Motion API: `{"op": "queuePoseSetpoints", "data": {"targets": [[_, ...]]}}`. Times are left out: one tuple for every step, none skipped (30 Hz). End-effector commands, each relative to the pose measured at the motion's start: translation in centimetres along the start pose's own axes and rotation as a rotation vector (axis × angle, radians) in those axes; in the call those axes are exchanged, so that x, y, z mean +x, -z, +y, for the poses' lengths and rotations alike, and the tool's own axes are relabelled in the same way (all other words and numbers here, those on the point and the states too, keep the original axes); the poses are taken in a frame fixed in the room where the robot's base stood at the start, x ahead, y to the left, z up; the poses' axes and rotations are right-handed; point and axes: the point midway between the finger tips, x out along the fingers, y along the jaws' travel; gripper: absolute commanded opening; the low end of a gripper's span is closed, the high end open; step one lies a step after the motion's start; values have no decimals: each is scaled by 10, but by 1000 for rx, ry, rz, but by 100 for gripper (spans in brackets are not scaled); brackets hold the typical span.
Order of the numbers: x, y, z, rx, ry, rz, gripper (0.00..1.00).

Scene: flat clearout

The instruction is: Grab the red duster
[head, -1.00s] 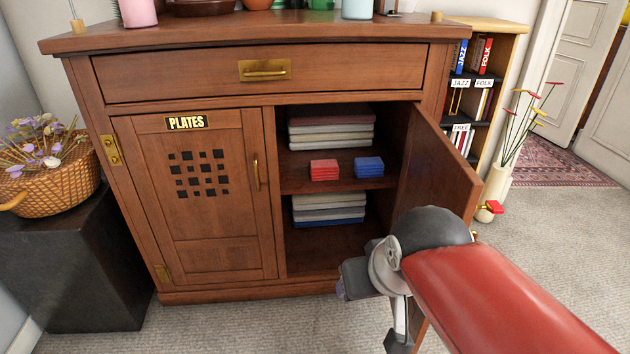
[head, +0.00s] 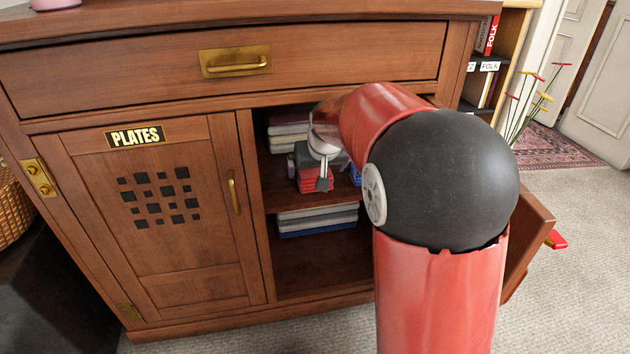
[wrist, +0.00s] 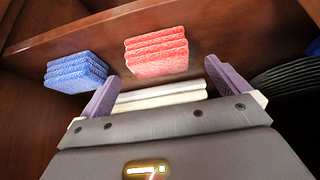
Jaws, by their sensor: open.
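The red duster (head: 318,183) looks like a small folded stack of cloth on the middle shelf inside the open right half of the cabinet. In the head view my arm and gripper partly cover it. In the wrist view the red duster (wrist: 157,52) shows clearly just beyond and between my fingertips, apart from them. My gripper (wrist: 160,76) is open and empty, its two purple fingers spread to either side. In the head view my gripper (head: 318,160) is inside the cabinet opening, at the red stack.
A similar blue stack (wrist: 76,72) lies beside the red one; it is mostly hidden in the head view. Pale folded stacks (head: 288,135) are behind, and more (head: 318,218) lie below. The cabinet door (head: 528,235) stands open at right, close to my arm. The left door (head: 180,215) is shut.

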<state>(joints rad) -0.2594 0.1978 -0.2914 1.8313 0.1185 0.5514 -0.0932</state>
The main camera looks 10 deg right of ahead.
Motion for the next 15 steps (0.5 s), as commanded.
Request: {"op": "queuePoseSetpoints", "data": {"targets": [[7, 0, 1, 0, -1, -1, 100], [11, 0, 1, 0, -2, -2, 100], [17, 0, 1, 1, -1, -3, 100], [22, 1, 2, 1, -2, -2, 100], [27, 2, 2, 1, -2, -2, 100], [33, 3, 2, 0, -2, -2, 100], [38, 3, 2, 1, -2, -2, 100], [42, 3, 2, 1, -2, -3, 100], [46, 3, 2, 1, -2, -3, 100], [48, 3, 2, 1, -1, -2, 100], [50, 3, 2, 1, -1, -2, 100], [52, 4, 2, 1, -1, -1, 100], [52, 4, 2, 1, -1, -1, 100], [53, 4, 2, 1, 0, 0, 100], [52, 4, 2, 0, 0, 0, 100]]}}
